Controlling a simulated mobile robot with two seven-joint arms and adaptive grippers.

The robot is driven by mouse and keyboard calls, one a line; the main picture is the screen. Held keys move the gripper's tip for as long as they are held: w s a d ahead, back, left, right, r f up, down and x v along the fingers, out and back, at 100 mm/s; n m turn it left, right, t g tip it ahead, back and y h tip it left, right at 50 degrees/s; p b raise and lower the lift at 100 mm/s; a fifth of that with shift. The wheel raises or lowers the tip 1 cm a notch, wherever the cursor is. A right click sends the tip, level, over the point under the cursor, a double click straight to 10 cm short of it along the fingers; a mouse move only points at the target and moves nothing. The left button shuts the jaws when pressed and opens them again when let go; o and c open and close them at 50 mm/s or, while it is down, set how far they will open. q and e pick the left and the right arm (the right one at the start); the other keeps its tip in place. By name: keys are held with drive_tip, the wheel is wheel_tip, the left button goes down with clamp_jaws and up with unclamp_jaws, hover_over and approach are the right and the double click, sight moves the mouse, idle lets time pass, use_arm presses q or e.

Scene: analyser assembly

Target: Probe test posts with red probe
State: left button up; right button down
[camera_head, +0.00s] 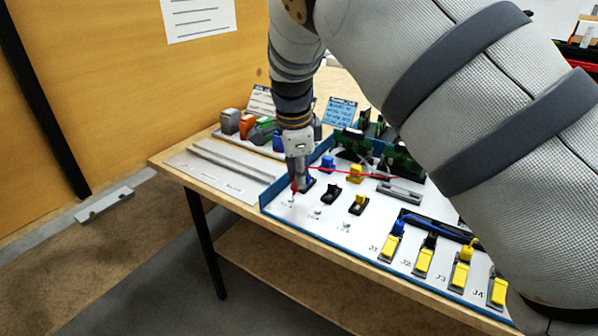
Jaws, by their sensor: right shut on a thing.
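My right gripper (301,180) points down over the left part of the white board and is shut on the red probe (295,187). A red lead runs from the probe to the right. The probe's tip is close to the leftmost small test post (291,203); I cannot tell whether they touch. Two more small posts, a middle one (317,213) and a right one (346,226), stand along the board's front. My left gripper is not in view.
The blue-edged board (300,222) holds black and yellow parts, green circuit boards (405,164) and yellow connectors (424,261) labelled J1 to J4. Coloured blocks (247,126) stand behind on the left. My large right arm hides the right side of the table.

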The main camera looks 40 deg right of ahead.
idle(0.3)
drive_tip(key=shift+r+p, duration=0.55)
drive_tip(key=shift+r, duration=2.4)
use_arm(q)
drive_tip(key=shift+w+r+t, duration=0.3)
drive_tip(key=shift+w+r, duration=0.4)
